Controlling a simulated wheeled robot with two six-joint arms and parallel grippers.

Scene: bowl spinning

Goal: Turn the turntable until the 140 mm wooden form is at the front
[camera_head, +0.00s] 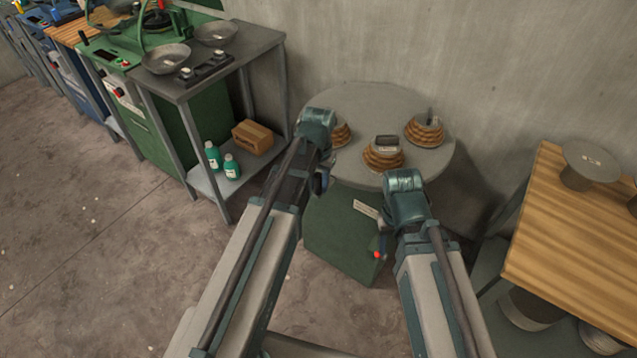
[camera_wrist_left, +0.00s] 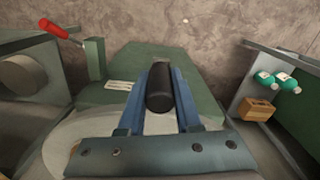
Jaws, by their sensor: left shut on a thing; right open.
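The turntable (camera_head: 372,97) is a round grey top on a green base (camera_head: 335,235). Three stepped wooden forms stand on it: one at the left (camera_head: 342,134) partly behind my left arm, one at the front (camera_head: 383,160), one at the right (camera_head: 427,137). Their sizes cannot be read. My left gripper (camera_head: 321,182) is at the turntable's left front edge. In the left wrist view my left gripper (camera_wrist_left: 160,95) is shut on a black handle (camera_wrist_left: 160,88). My right gripper (camera_head: 384,228) is open by the front right of the base, its fingers barely visible.
A red-ended lever (camera_wrist_left: 58,30) sits at the base's side. A metal bench (camera_head: 235,55) with pans stands at the left, with green bottles (camera_head: 213,155) and a cardboard box (camera_head: 253,137) below. A wooden table (camera_head: 570,240) stands at the right; a wall is behind.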

